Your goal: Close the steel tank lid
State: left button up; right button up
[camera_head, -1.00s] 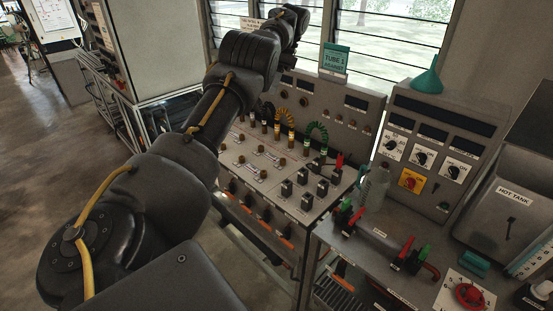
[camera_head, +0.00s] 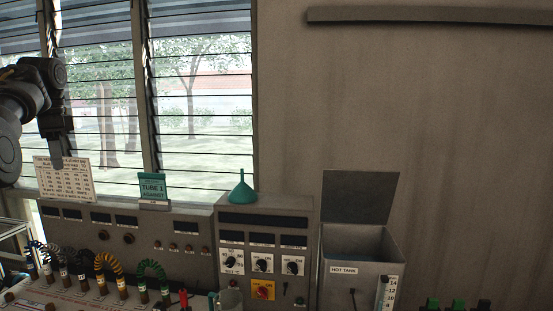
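The steel tank (camera_head: 361,272), labelled HOT TANK, stands against the wall right of centre. Its flat grey lid (camera_head: 360,198) is open, standing upright at the back of the tank, and the tank's top opening shows. My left gripper (camera_head: 57,162) hangs pointing down at the far left, in front of the louvred window and well away from the tank. Its fingers are dark and small, and I cannot tell whether they are open. My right gripper is not in view.
Left of the tank stands a control panel (camera_head: 263,240) with knobs and a green funnel (camera_head: 242,188) on top. The wall above the lid is bare up to a ledge (camera_head: 430,17).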

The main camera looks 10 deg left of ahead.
aim_at(348, 196)
jog(key=i, duration=0.7)
jog(key=z, duration=1.55)
